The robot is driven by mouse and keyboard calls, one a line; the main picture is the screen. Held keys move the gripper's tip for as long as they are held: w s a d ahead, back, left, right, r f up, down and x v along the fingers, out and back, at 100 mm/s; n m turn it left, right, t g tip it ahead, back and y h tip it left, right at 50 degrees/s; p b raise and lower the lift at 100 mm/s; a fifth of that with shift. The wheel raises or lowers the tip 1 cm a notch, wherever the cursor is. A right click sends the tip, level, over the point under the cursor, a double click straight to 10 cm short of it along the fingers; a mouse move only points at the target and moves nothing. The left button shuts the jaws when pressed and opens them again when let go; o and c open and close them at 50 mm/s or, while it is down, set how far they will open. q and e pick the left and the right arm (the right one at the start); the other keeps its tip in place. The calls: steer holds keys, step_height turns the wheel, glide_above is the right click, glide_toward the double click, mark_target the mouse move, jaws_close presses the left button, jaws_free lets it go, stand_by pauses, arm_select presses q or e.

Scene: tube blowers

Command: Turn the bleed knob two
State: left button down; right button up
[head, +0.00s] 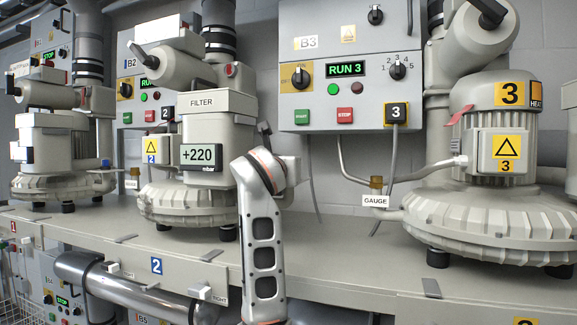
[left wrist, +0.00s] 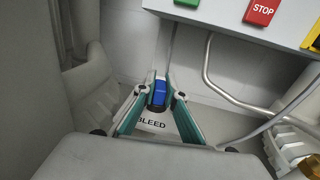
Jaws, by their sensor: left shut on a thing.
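In the left wrist view a blue bleed knob (left wrist: 158,94) stands above a white label (left wrist: 152,124) reading BLEED. My left gripper (left wrist: 160,88) has its green-sided fingers on either side of the knob and is shut on it. In the head view my left arm reaches up in front of the bench beside blower 2 (head: 187,200), whose display reads +220. The knob and the left fingertips are hidden there behind the arm and blower. I cannot tell the knob's turn angle. My right gripper is in neither view.
Blower 3 (head: 490,215) stands on the bench to the right, with a pipe and GAUGE label (head: 376,200) beside it. Control box B3 (head: 350,65) hangs on the wall, showing RUN 3. Blower 1 (head: 62,150) is at the left. Bench space between blowers 2 and 3 is mostly clear.

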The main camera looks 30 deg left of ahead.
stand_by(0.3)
arm_select(q)
steer(key=c, duration=2.1)
jaws_free()
steer(key=v, duration=1.2)
steer(key=shift+f, duration=0.1)
